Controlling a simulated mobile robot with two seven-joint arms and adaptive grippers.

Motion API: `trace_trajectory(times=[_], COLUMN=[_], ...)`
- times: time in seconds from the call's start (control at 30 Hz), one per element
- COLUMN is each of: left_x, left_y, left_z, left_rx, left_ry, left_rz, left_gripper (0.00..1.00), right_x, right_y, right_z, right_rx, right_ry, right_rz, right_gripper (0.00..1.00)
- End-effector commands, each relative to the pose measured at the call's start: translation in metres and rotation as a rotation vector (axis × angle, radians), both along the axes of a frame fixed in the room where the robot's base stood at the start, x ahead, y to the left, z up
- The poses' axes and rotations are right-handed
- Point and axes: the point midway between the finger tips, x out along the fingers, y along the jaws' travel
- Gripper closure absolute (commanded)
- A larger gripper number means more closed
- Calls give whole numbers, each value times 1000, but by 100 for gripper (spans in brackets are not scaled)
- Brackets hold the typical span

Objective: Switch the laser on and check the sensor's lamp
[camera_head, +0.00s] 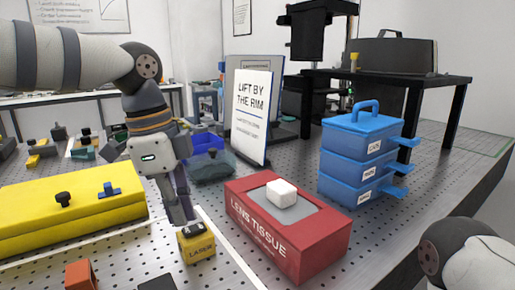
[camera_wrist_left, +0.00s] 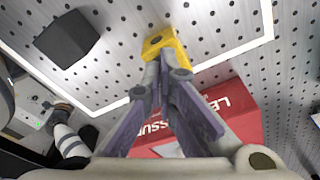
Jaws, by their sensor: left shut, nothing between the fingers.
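The small yellow box marked LASER (camera_head: 197,243) stands on the perforated table top, with a dark patch on its upper face. It also shows in the left wrist view (camera_wrist_left: 166,44). My left gripper (camera_head: 188,219) points down with its fingers together and empty. Its tips are right at the top of the laser box, and I cannot tell if they touch it. In the left wrist view the fingertips (camera_wrist_left: 166,72) overlap the box's near edge. Which thing is the sensor, and its lamp, I cannot make out. My right gripper is out of view.
A red lens tissue box (camera_head: 246,226) stands right of the laser box. Blue stacked cases (camera_head: 345,167) and a LIFT BY THE RIM sign (camera_head: 248,135) stand behind. A long yellow case (camera_head: 60,222) lies left. An orange block (camera_head: 79,274) is in front.

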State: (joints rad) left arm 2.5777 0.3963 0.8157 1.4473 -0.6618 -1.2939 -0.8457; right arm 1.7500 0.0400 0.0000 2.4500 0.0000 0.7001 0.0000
Motion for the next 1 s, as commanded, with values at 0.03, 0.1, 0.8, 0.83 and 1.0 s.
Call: trace_trajectory(times=[0.03,0.1,0.8,0.83,1.0], left_x=[0,0,0,0,0], left_y=[0,0,0,0,0], left_z=[-1,-2,-13,-13,-15], left_rx=[1,1,1,1,0], left_ry=[0,0,0,0,-1], left_rz=[0,0,0,0,0], left_gripper=[100,100,100,100,100], right_x=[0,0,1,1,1], right_y=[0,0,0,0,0], right_z=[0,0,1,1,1], right_rx=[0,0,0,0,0], right_ry=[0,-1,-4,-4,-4], right_rz=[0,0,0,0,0], right_gripper=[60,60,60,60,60])
